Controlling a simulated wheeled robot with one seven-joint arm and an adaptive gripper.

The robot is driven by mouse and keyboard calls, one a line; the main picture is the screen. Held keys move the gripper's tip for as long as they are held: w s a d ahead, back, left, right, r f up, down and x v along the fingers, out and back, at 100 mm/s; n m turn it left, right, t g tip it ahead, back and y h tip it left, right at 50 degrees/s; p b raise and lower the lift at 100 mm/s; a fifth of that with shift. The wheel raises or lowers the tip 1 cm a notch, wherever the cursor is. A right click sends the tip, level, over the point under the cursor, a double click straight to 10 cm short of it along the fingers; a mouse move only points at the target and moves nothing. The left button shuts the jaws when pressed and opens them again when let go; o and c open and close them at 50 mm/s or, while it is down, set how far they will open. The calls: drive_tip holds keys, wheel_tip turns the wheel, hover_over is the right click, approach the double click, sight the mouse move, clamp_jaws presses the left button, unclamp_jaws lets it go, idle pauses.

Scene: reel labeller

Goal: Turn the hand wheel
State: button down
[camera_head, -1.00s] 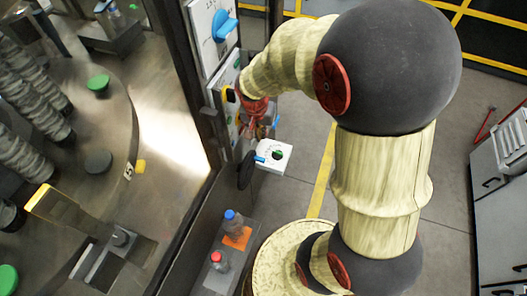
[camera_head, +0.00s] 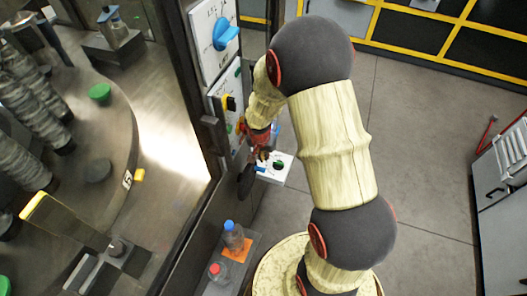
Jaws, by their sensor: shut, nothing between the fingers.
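The hand wheel appears to be the dark disc (camera_head: 246,181), seen nearly edge-on at the side of the machine, below the control panels. My gripper (camera_head: 263,156), small and partly covered by my own arm, points down just above and right of the wheel. It is shut and holds nothing. Whether its fingertips touch the wheel or the small blue part (camera_head: 260,169) beside it, I cannot tell.
A white box with a green dial (camera_head: 278,166) sits right beside the wheel. White panels with a blue knob (camera_head: 225,30) and a yellow-black switch (camera_head: 229,103) are above. A blue-capped bottle (camera_head: 233,237) and a red-capped bottle (camera_head: 217,272) stand below. Open floor lies right.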

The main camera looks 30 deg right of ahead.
drive_tip(key=b+x, duration=0.1)
drive_tip(key=x, duration=0.6)
drive_tip(key=shift+f, duration=0.25)
drive_tip(key=shift+f+b, duration=0.1)
drive_tip(key=shift+b, duration=0.3)
